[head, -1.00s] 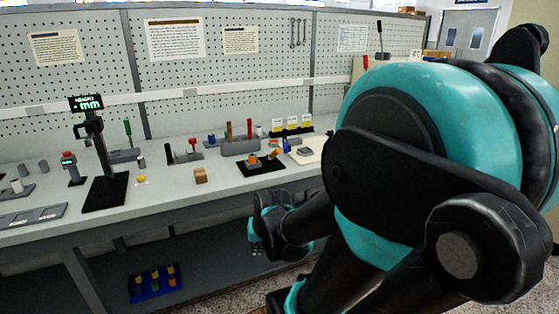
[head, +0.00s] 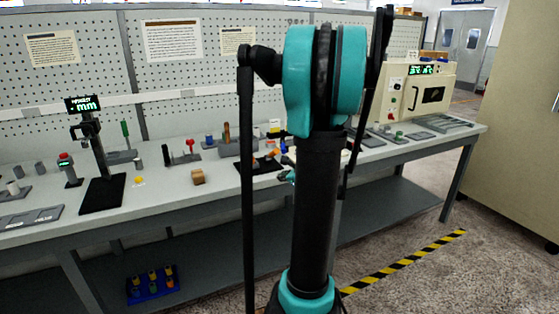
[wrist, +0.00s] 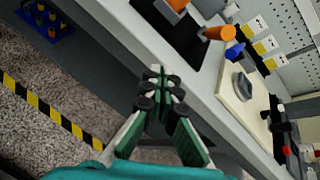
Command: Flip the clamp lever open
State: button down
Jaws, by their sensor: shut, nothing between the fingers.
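My gripper (wrist: 158,88) is shut and empty in the wrist view, its fingertips together over the bench's front edge. In the head view my arm hides most of it. A small upright lever with a red knob (head: 192,146) stands on a dark base left of the arm; I cannot tell whether it is the clamp lever. In the wrist view a dark fixture with a red part (wrist: 284,127) lies at the right edge, beyond the cream board (wrist: 240,102) and apart from my gripper. Its lever position is too small to tell.
A black mat (wrist: 198,52) bears a grey block and an orange cylinder (wrist: 216,33). Striped tape (head: 405,262) marks the floor.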

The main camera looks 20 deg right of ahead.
aim_at(272, 154)
jog(key=w+d+r+m+t+h, duration=0.1)
jog(key=d+m, duration=0.3)
jog(key=d, duration=0.2)
jog(key=shift+w+r+m, duration=0.2)
jog(key=shift+m, duration=0.1)
jog(key=x, duration=0.9)
jog(key=shift+w, duration=0.3)
jog(key=shift+w+a+r, duration=0.3)
jog(key=shift+w+r, duration=0.7)
jog(key=shift+w+a+r, duration=0.15)
jog(key=shift+w+r, duration=0.25)
jog(key=shift+r, duration=0.15)
jog(key=shift+w+r, duration=0.1)
